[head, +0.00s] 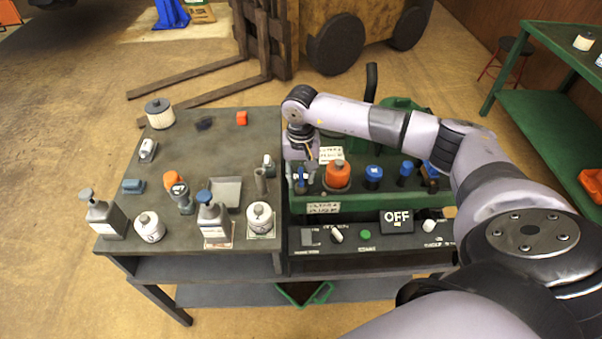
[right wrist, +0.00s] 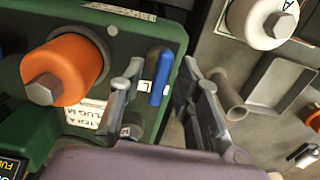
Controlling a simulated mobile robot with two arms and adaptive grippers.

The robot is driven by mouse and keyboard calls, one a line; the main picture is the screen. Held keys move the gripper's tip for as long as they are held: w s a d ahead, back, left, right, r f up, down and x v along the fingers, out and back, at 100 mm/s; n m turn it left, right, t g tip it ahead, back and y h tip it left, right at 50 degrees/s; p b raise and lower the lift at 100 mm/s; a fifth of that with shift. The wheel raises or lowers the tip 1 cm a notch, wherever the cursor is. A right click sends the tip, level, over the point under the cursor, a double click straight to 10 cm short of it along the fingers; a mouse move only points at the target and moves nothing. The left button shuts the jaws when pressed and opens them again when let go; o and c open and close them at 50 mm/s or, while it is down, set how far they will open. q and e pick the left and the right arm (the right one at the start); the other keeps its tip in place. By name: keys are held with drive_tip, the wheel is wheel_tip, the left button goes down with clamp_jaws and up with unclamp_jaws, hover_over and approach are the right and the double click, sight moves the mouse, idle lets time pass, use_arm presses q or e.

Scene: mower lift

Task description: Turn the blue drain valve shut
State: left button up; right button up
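The blue drain valve's lever handle (right wrist: 159,77) shows in the right wrist view beside a green block, next to a small white label with a letter on it. It lies between the two fingers of my right gripper (right wrist: 163,72), which are apart with gaps visible, so it is not gripped. In the head view my right gripper (head: 301,182) points down at the left end of the green mower deck (head: 370,203), and it largely hides the valve there. An orange filter (head: 338,176) stands just right of it; it also shows in the right wrist view (right wrist: 62,72). My left gripper is not in view.
A dark bench (head: 180,150) on the left holds bottles, filters, a grey tray (head: 226,191) and a cup (head: 261,181). Blue-capped parts (head: 373,174) stand right of the filter. A control panel with an OFF sign (head: 397,221) lies in front.

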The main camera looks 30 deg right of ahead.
drive_tip(key=shift+c, duration=0.2)
clamp_jaws()
idle(0.5)
